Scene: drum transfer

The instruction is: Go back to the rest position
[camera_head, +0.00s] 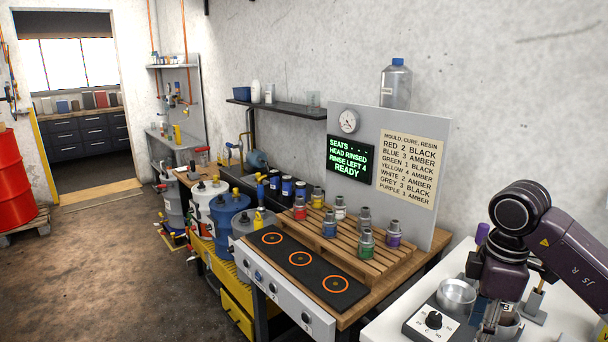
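My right arm (525,225) comes in from the right edge, with its wrist bent down over the white table. My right gripper (492,318) points down there at the lower right, next to a metal cup (508,328) and close to a silver bowl (457,294). Its fingers are small and partly cut off by the frame bottom, so I cannot tell if they are open or shut, or hold anything. My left gripper and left arm are not in view.
A bench holds a black panel with three orange rings (300,258) and a wooden rack (375,262) with several coloured-band pots. A green-lit screen (350,160) reads READY. Drums (228,215) stand left of it. A red drum (12,175) is far left. Floor (90,270) is clear.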

